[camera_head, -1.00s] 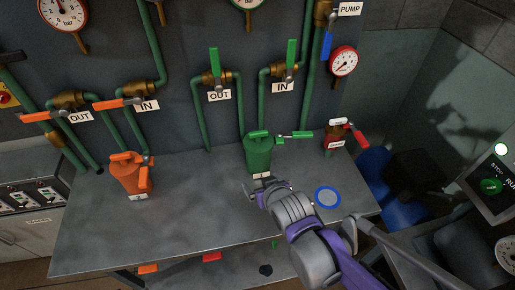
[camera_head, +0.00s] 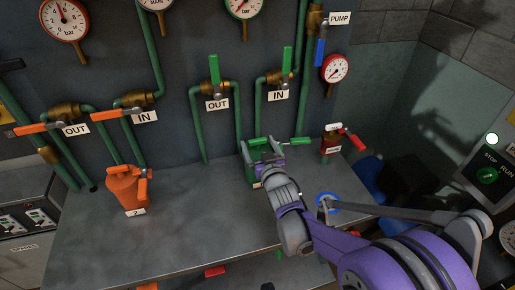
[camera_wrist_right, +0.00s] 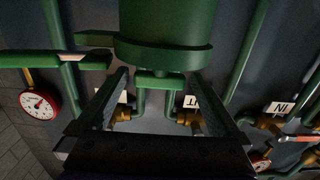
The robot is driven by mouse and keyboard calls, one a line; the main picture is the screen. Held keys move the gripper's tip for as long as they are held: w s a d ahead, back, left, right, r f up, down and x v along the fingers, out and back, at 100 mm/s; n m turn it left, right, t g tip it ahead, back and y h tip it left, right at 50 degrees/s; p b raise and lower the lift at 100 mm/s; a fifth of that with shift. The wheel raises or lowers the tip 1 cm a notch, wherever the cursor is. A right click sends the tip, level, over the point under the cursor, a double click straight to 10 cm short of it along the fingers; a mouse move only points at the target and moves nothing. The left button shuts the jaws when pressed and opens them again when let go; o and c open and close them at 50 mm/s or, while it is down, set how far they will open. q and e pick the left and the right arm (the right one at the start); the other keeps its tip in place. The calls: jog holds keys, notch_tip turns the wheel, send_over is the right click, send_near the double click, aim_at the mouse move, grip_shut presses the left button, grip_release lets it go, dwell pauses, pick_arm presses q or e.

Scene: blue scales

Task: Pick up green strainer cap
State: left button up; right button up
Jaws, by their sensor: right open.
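The green strainer (camera_head: 249,171) stands upright at the back of the grey bench, below the green IN and OUT valves. Its green cap (camera_head: 256,141) is on top, partly covered by my right gripper (camera_head: 264,152). In the right wrist view the picture is upside down, with the strainer body (camera_wrist_right: 168,18) above and the cap rim (camera_wrist_right: 163,57) and its bar handle (camera_wrist_right: 160,81) below. My right gripper is open, with its fingers on either side of the bar handle; contact cannot be told. My left gripper is not in view.
An orange strainer (camera_head: 127,190) stands to the left on the bench (camera_head: 190,235). A small red fitting (camera_head: 331,143) stands to the right. A blue ring (camera_head: 328,201) lies on the bench, partly behind my arm. Green pipes and gauges line the wall behind. The bench's middle is clear.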

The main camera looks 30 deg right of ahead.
jog(key=x, duration=0.4)
jog(key=shift+w+f, duration=0.1)
jog(key=shift+w, duration=0.2)
jog(key=shift+c, duration=0.3)
grip_shut()
